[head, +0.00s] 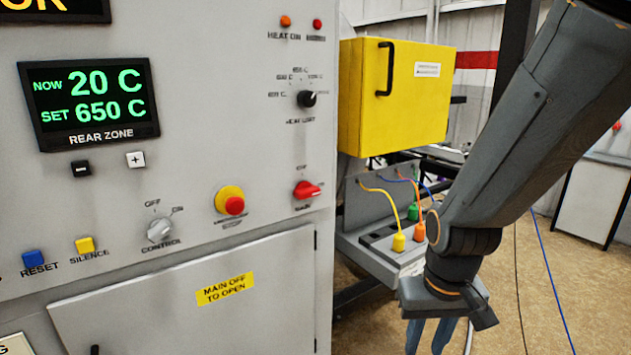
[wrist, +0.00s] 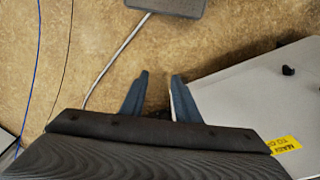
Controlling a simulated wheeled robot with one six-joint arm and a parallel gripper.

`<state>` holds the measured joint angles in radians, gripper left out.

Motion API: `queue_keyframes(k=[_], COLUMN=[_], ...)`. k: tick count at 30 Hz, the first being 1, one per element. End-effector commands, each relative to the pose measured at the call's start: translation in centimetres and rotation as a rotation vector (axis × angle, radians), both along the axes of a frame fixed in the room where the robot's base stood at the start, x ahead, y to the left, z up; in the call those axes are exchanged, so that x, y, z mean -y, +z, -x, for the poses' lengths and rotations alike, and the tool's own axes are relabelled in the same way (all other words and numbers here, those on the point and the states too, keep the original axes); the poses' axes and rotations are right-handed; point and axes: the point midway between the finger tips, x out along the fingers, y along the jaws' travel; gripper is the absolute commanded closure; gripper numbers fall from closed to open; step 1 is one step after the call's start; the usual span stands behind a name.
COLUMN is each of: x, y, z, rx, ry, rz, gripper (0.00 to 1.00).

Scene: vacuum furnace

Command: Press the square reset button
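The blue square reset button (head: 33,257) is on the grey panel at the lower left of the head view, with the label RESET beside it. My gripper (head: 430,338) hangs at the lower right of the head view, to the right of the cabinet and well apart from the reset button. Its blue fingers run out of the frame at the bottom. In the wrist view my gripper (wrist: 160,78) points down, its two fingers apart with nothing between them. The reset button is not in the wrist view.
The panel also has a control knob (head: 160,230), a red emergency stop (head: 232,204) and a red main switch (head: 306,190). A yellow box (head: 394,95) and plugged cables (head: 399,242) stand right of the cabinet. The wrist view shows bare floor (wrist: 220,55).

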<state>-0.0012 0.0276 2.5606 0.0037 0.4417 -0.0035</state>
Motion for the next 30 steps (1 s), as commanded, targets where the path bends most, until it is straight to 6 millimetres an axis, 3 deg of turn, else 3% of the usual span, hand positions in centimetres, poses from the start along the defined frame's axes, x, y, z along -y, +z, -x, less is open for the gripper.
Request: queue_keyframes(k=[1,5,30], x=[0.00,0.00,0.00], y=[0.00,-0.01,0.00], z=[-0.02,-0.04,-0.07], rx=[0.000,0.001,0.002], ry=[0.000,0.000,-0.001], rz=[0.000,0.000,0.000], gripper=[0.81,1.00,1.00])
